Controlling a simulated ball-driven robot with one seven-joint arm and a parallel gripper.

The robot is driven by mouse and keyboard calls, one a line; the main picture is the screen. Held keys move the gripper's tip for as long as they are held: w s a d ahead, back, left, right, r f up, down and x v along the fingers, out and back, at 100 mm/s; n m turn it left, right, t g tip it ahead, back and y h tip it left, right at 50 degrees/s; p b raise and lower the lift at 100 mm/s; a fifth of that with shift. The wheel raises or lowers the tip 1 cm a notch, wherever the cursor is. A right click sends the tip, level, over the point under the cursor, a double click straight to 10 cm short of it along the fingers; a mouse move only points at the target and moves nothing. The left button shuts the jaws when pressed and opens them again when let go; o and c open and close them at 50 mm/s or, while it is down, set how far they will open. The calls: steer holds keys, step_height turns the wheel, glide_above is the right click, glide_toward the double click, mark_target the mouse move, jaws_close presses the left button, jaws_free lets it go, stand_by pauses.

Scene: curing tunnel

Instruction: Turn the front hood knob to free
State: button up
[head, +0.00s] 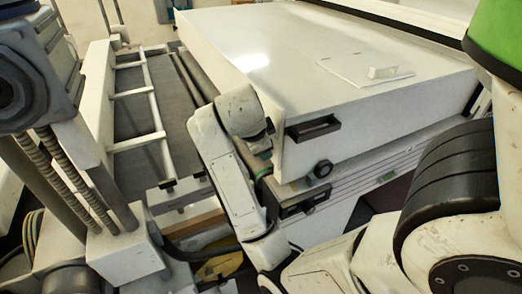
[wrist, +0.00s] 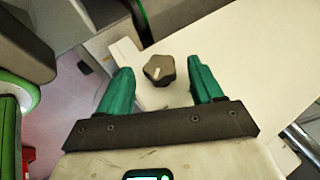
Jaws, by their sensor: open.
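In the wrist view a dark lobed knob (wrist: 158,70) with a short white pointer line is mounted on a pale panel. My gripper (wrist: 160,72) is open, its green fingers on either side of the knob with a gap at each side. I cannot tell how deep the fingertips reach past it. I cannot tell whether both views show the same knob.
A dark handle (head: 313,129) juts from the hood front above the knob. A dark boxed fitting (head: 303,203) sits below on the lower body. A white ladder-like frame (head: 150,100) lies left of the hood. A flat plate (head: 366,70) lies on top.

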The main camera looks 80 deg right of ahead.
steer(key=shift+d+f, duration=0.25)
steer(key=shift+f, duration=0.1)
steer(key=c, duration=1.1)
steer(key=shift+o, duration=0.2)
